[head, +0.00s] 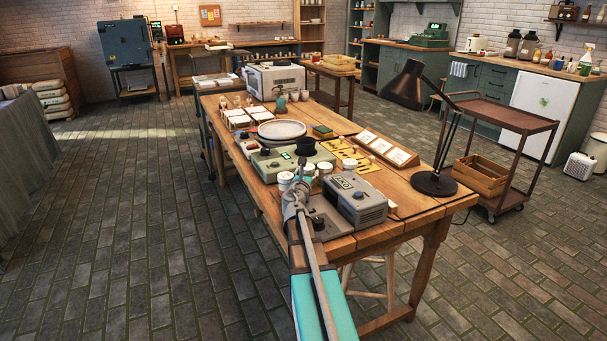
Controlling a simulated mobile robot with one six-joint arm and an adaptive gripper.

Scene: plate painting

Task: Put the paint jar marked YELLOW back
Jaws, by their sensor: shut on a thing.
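My gripper (297,187) is small in the view, over the near part of the wooden table. It is shut on what looks like a white paint jar, mostly hidden by my gripper and wrist. White jars stand close around it: one at its left (285,179), others at its right (325,168). Another jar (349,164) with a yellowish look stands farther right by the yellow slotted holder (345,150). The label YELLOW cannot be read on any jar, so I cannot tell which one bears it.
A grey box machine (362,202) stands right of my gripper, and a pale green device (285,160) with a dark knob lies behind. A round plate (281,129) is farther back. A black lamp (434,182) stands at the table's right. The near-right table corner is clear.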

